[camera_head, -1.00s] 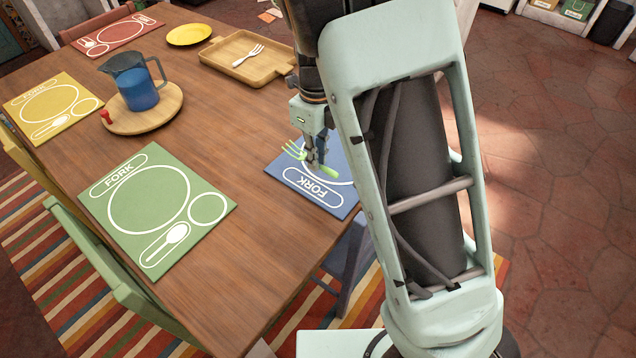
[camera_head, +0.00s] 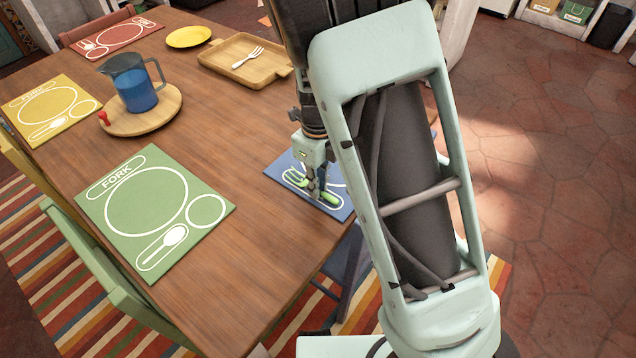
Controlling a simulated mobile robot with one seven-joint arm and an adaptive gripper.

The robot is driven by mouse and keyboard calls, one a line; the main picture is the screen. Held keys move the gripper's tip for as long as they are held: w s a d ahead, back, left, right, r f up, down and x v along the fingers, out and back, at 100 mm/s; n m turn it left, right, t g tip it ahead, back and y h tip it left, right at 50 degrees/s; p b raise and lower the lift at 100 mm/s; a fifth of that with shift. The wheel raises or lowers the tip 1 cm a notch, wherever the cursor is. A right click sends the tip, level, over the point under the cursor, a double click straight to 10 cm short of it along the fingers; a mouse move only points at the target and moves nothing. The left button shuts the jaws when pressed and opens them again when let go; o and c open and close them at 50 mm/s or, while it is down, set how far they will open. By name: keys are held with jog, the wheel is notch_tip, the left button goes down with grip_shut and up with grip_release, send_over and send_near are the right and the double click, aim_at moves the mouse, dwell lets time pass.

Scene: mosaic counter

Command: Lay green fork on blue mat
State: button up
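The blue mat (camera_head: 279,171) lies at the near right edge of the wooden table, partly hidden behind my arm. The green fork (camera_head: 295,178) is low over the mat's printed fork outline, tines to the left. It looks at or very near the mat surface; I cannot tell whether it touches. My gripper (camera_head: 317,194) points down over the mat and is shut on the fork's handle.
A green mat (camera_head: 150,205) lies to the left, with bare table between. A wheel-shaped wooden board (camera_head: 150,122) with a blue jug (camera_head: 137,88), a yellow mat (camera_head: 48,108), a tray (camera_head: 222,59) with a white fork (camera_head: 248,57), a yellow plate (camera_head: 188,37) and a red mat (camera_head: 118,35) stand farther back.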

jog(key=o, duration=0.3)
jog(key=shift+o, duration=0.2)
jog(key=shift+r, duration=0.1)
notch_tip(320, 180, up, 12)
jog(key=p, duration=0.2)
jog(key=shift+p, duration=0.35)
jog(key=shift+r, duration=0.1)
